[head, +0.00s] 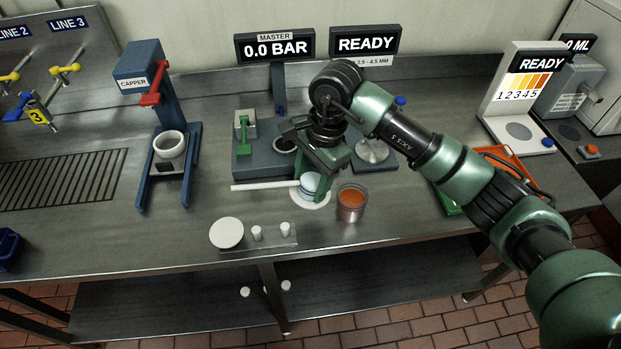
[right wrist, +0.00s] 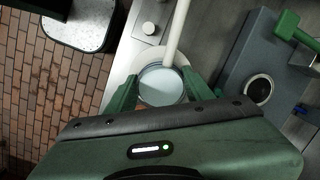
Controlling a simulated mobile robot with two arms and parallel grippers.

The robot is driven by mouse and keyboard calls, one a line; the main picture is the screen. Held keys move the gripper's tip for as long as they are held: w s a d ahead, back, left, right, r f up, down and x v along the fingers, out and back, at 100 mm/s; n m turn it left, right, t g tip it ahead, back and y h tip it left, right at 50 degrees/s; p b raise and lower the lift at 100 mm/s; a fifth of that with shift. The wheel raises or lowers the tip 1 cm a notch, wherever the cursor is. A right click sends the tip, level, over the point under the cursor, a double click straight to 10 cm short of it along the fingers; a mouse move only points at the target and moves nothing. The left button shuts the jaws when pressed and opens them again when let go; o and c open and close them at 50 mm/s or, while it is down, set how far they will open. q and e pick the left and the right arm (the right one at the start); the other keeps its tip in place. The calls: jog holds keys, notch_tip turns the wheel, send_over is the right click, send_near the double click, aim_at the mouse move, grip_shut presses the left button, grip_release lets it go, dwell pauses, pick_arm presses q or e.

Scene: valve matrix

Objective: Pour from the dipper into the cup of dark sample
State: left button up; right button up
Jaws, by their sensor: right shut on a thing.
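My right gripper (head: 314,176) is shut on the dipper, a small pale blue cup (head: 311,182) with a long white handle (head: 262,186) pointing left. In the right wrist view the dipper's cup (right wrist: 161,86) sits between the two green fingers. The dipper is over or on a white disc (head: 310,201); I cannot tell if they touch. A clear cup with orange-red liquid (head: 351,203) stands on the bench just right of the dipper, apart from it. It looks like the sample cup, and it does not show in the right wrist view. My left gripper is not in view.
A plate with a white disc (head: 227,233) and two small white knobs lies at the bench's front. A grey block with a green lever (head: 242,128) stands behind the dipper. The capper (head: 146,70) stands left, and an orange tray (head: 510,165) lies right, partly behind my arm.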

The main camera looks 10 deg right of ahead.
jog(key=shift+w+d+r+y, duration=0.1)
jog(key=shift+d+r+y, duration=0.1)
jog(key=shift+d+y, duration=0.55)
jog(key=shift+s+d+r+y, duration=0.1)
jog(key=shift+d+r+y, duration=0.15)
jog(key=shift+d+y, duration=0.5)
jog(key=shift+w+d+r+y, duration=0.1)
jog(key=shift+d+r+y, duration=0.1)
jog(key=shift+d+y, duration=0.55)
dwell(5.8)
